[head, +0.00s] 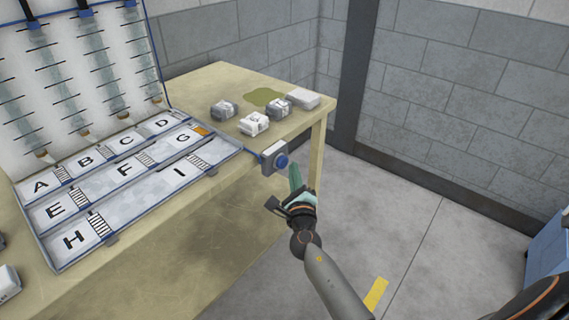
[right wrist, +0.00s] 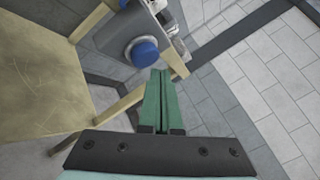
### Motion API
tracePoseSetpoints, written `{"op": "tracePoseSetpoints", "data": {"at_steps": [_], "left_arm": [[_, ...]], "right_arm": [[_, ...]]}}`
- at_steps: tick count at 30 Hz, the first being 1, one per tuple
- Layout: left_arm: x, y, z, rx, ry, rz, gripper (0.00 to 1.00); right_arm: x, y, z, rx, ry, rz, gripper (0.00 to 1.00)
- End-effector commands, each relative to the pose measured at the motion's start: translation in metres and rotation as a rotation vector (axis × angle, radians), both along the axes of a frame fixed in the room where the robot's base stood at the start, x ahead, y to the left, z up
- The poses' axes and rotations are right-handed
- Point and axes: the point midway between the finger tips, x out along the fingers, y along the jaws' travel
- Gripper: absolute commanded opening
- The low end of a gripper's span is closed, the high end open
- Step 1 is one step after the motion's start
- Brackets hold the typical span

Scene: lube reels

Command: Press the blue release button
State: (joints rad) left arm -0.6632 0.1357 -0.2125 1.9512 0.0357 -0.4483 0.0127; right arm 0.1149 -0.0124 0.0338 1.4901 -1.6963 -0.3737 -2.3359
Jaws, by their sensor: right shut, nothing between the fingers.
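The blue release button (head: 282,161) is a round cap on a small grey box (head: 270,156) at the right front edge of the table. In the right wrist view the blue button (right wrist: 143,52) shows large at upper middle, on its grey box (right wrist: 125,35). My right gripper (head: 295,176) is shut and empty, its green fingers (right wrist: 159,100) together. The fingertips are close to the button, just to its right in the head view and below and right of it in the wrist view; a gap shows between them. My left gripper is not in view.
The wooden table (head: 190,235) bears a lettered tray (head: 130,220) with compartments A to I and an upright panel (head: 80,75) behind. Several small packages, including a white one (head: 254,124), lie at the table's far right. The floor right of the table is open; a blue container (head: 548,255) stands far right.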

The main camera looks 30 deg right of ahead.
Motion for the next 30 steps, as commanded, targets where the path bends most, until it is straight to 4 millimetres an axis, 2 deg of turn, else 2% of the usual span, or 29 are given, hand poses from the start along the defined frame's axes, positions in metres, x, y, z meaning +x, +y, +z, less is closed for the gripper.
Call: {"op": "tracePoseSetpoints", "data": {"at_steps": [30], "left_arm": [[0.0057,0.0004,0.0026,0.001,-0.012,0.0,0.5]], "right_arm": [[0.0001,0.0,0.0,0.0,0.0,0.0,0.0]]}}
